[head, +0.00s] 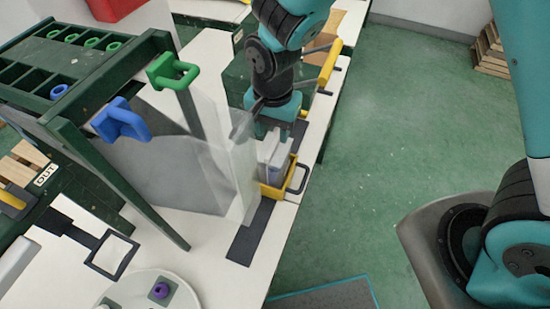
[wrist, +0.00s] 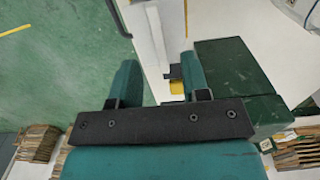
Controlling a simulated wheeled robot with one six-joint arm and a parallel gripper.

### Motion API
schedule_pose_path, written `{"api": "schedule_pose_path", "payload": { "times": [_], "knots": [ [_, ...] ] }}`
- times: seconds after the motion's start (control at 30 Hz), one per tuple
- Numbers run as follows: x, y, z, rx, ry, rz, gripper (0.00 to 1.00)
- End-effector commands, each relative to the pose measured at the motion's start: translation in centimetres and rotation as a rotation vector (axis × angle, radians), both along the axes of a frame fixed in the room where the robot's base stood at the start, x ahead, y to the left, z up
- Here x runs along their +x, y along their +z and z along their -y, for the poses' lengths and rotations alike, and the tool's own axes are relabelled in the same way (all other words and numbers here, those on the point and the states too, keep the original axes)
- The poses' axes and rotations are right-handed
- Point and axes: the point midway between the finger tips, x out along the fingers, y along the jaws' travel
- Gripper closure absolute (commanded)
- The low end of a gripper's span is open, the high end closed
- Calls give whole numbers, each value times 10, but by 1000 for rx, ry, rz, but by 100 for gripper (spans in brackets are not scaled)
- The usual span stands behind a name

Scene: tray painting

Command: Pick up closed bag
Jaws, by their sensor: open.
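A pale, translucent bag-like shape (head: 238,175) stands upright on the white table beside a green rack; I cannot tell whether it is closed. My gripper (head: 273,131) points down just right of it, above a small yellow holder (head: 272,190) with pale, flat items (head: 270,157) standing in it. In the wrist view my gripper (wrist: 161,68) has its two teal fingers apart, with nothing clearly held between them. A bit of yellow (wrist: 177,88) shows between the fingers, partly hidden by the gripper. Contact with the items cannot be told.
The green rack (head: 108,170) with a green clamp (head: 172,72) and a blue clamp (head: 120,120) stands at left. A green box (wrist: 237,75) is close to my gripper's right side. A round white tray (head: 150,290) is at front.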

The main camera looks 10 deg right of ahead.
Motion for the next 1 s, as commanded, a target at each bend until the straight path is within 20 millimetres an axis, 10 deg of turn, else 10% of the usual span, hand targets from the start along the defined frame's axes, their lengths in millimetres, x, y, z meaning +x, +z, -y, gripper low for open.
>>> {"api": "schedule_pose_path", "payload": {
  "times": [0.5,0.7,1.0],
  "knots": [
    [2,-39,2,0,-1,0,57],
    [2,-39,2,0,-1,0,99],
    [2,-39,2,0,-1,0,100]
  ]
}}
